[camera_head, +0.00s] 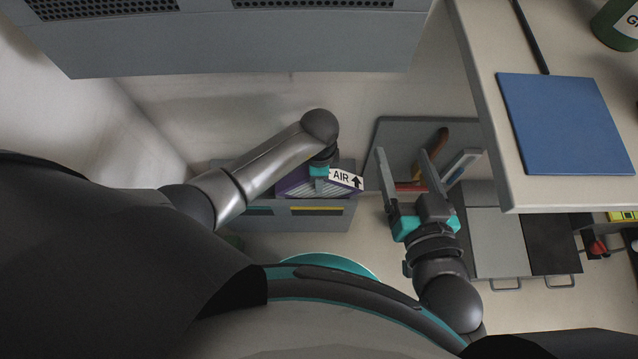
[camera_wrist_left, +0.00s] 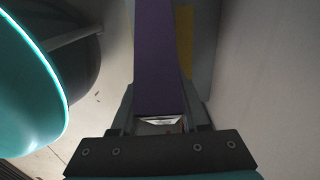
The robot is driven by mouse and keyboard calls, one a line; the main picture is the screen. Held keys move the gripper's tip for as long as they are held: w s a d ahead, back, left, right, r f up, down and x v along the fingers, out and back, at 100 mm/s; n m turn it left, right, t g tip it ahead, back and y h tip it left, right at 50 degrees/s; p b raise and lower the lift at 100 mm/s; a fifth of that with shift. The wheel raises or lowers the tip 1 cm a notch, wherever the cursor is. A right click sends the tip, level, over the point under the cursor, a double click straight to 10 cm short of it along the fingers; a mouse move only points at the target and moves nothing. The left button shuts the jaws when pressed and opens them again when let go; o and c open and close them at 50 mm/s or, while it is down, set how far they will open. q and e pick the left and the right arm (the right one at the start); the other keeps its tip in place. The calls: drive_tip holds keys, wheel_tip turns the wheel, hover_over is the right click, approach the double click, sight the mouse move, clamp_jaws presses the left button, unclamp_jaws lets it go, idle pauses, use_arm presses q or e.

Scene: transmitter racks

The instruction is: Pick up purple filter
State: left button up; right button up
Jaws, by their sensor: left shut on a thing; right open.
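The purple filter (camera_head: 291,187) shows in the head view at the grey holder below the middle, with a white label reading AIR and an arrow at its right end. My left gripper (camera_head: 320,178) is shut on the filter's edge from above; its fingers are partly hidden by the wrist. In the left wrist view the purple filter (camera_wrist_left: 156,60) runs upward as a long strip from between the jaws of my left gripper (camera_wrist_left: 160,122). I cannot tell whether the filter is clear of the holder. My right gripper (camera_head: 408,165) is open and empty, to the right of the filter.
The grey holder (camera_head: 340,217) with a yellow strip is under the filter. A grey board with tools (camera_head: 405,135) lies beyond my right gripper. A table (camera_head: 478,80) with a blue mat (camera_head: 563,122) is at the right. A grey cabinet (camera_head: 230,45) hangs at the top.

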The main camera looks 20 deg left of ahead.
use_arm(q)
clamp_jaws()
idle(0.3)
drive_tip(key=shift+r, duration=0.1)
